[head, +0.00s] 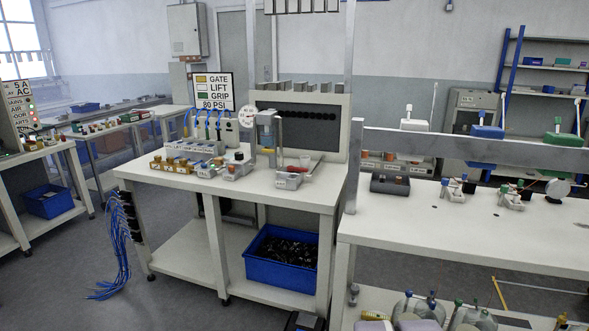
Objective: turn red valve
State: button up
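I cannot make out a red valve for certain in the head view. A small red part (317,166) shows on the right end of the middle workbench (318,197), close to a grey fixture (288,180); it is too small to tell whether it is a valve. Valve-like fittings with blue tops (457,188) and green tops (514,194) stand on the right bench (420,225). My gripper is not in view.
A blue crate (248,271) of dark parts sits on the middle bench's lower shelf. Blue cables (124,245) hang at its left end. Bottles (430,308) stand low under the right bench. Grey floor (60,285) is open at the left, before another bench (30,150).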

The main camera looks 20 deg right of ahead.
aim_at(289, 168)
jog(key=i+j+z, duration=0.35)
jog(key=i+j, duration=0.3)
jog(key=i, duration=0.2)
jog(key=i+j+z, duration=0.35)
jog(key=i+j, duration=0.4)
jog(key=j, duration=0.15)
jog(key=i+j+z, duration=0.4)
jog(key=i, duration=0.5)
jog(key=i+j+z, duration=0.4)
jog(key=i+j, duration=0.4)
